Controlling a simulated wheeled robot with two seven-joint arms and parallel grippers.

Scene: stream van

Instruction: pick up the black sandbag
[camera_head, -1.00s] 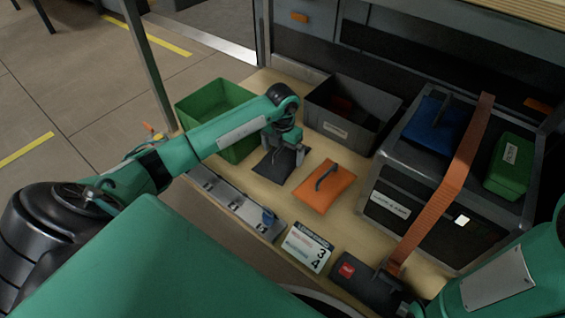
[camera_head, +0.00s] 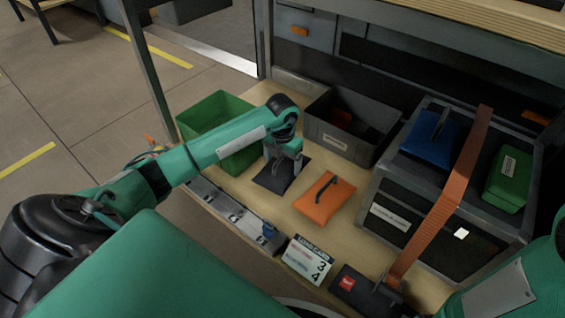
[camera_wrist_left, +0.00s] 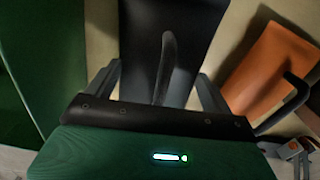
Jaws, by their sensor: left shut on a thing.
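The black sandbag (camera_head: 273,181) lies on the wooden bench top between the green bin and the orange sandbag. My left gripper (camera_head: 284,164) is above it, shut on its upright handle. In the left wrist view the black sandbag (camera_wrist_left: 192,25) fills the top middle, and its dark loop handle (camera_wrist_left: 167,62) stands between the fingers of my left gripper (camera_wrist_left: 163,90). The bag appears to rest flat on the bench. Part of it is hidden by the gripper. My right gripper is not visible; only part of that arm shows at the lower right.
The orange sandbag (camera_head: 318,205) lies close on the right. A green bin (camera_head: 212,107) and a grey bin (camera_head: 325,133) stand behind. A crate (camera_head: 385,190) with a blue bag (camera_head: 425,150), a green case (camera_head: 508,180) and an orange strap (camera_head: 452,200) is at right. A load card (camera_head: 307,262) is in front.

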